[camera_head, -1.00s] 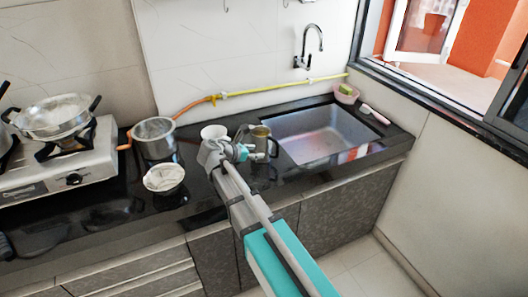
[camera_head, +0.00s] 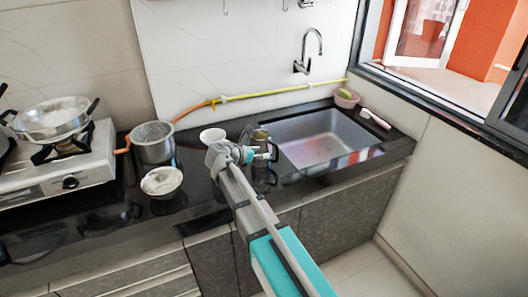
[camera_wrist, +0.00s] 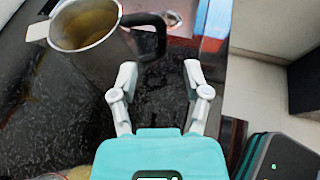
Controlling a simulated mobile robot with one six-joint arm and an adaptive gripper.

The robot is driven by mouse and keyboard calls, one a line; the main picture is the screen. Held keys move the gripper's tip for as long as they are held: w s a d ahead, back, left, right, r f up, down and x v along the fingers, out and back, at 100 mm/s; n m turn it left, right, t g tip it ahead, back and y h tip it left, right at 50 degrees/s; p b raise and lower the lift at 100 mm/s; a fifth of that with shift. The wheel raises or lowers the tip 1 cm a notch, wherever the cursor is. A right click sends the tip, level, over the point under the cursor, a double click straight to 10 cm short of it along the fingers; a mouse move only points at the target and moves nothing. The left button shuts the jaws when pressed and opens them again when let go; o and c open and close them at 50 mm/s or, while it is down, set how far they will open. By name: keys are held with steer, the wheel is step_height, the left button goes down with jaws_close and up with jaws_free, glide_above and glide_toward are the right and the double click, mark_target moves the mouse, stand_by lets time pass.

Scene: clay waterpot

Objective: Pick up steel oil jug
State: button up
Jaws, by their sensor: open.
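The steel oil jug (camera_head: 261,136) stands on the dark counter just left of the sink, partly hidden by my gripper. In the wrist view the jug (camera_wrist: 88,30) is at the upper left, with its open rim, pale spout at left and black handle (camera_wrist: 155,30) at right. My gripper (camera_wrist: 160,70) is open and empty. Its two fingers point toward the handle, and the handle's lower end shows just ahead of the gap, nearer the left finger. I cannot tell whether they touch. In the head view my gripper (camera_head: 268,156) is close in front of the jug.
A white cup (camera_head: 212,135) stands left of the jug. A steel pot (camera_head: 153,145) and a bowl (camera_head: 162,181) are further left, beside the stove (camera_head: 75,165). The sink (camera_head: 320,140) is to the right. A yellow-orange hose (camera_head: 265,95) runs along the wall.

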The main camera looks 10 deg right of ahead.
mark_target(277, 150)
steer(key=shift+b+x, duration=0.55)
steer(key=shift+x, duration=1.6)
steer(key=shift+b+x, duration=1)
steer(key=shift+x, duration=1.6)
steer(key=shift+a, duration=0.1)
jaws_close()
